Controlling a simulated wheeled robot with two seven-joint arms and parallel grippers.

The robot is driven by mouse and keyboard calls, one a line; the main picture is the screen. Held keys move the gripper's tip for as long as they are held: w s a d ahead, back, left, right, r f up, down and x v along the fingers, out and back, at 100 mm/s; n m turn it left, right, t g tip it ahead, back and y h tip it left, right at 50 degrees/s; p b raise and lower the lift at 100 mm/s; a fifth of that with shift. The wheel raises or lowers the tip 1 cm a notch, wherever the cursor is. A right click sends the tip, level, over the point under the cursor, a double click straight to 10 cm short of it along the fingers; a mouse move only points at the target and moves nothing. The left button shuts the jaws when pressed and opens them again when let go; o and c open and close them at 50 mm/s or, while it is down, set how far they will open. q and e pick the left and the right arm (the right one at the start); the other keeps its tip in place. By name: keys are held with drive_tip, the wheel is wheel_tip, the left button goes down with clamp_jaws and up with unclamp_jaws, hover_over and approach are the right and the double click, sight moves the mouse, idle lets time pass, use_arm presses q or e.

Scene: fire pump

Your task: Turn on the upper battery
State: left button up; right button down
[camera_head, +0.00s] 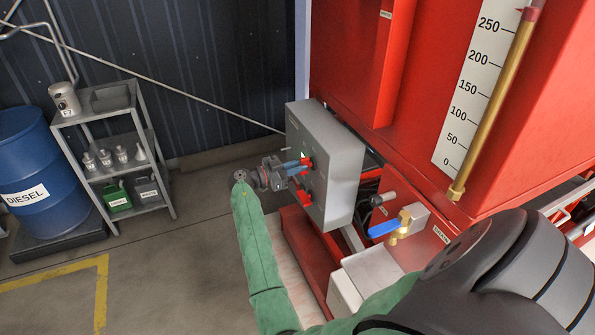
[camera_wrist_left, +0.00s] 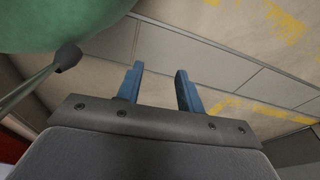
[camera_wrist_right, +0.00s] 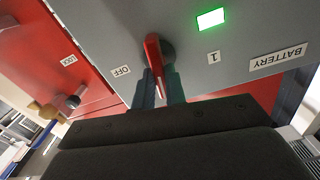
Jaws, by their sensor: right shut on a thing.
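The grey battery control box (camera_head: 327,158) hangs on the red pump unit, with an upper red switch handle (camera_head: 306,162) and a lower red handle (camera_head: 304,199). My right gripper (camera_head: 297,167) is at the upper handle. In the right wrist view, that gripper (camera_wrist_right: 160,88) is shut on the red handle (camera_wrist_right: 153,52), one blue finger on each side. The OFF label (camera_wrist_right: 121,71) and the 1 label (camera_wrist_right: 213,57) are on opposite sides of the handle. A green light (camera_wrist_right: 210,18) is lit near the BATTERY label (camera_wrist_right: 278,58). My left gripper (camera_wrist_left: 160,85) is open and empty.
A metal shelf (camera_head: 118,150) and blue diesel drum (camera_head: 30,165) stand at left. The floor between is clear.

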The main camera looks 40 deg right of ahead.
use_arm(q)
drive_tip(key=w+d+r+b, duration=0.1)
drive_tip(key=w+d+r, duration=0.1)
drive_tip(key=w+r, duration=0.1)
drive_tip(key=shift+r+b, duration=0.1)
drive_tip(key=shift+b, duration=0.3)
use_arm(e)
drive_tip(key=shift+n, duration=0.9)
drive_tip(key=c, duration=1.4)
unclamp_jaws()
drive_tip(key=shift+c, duration=0.2)
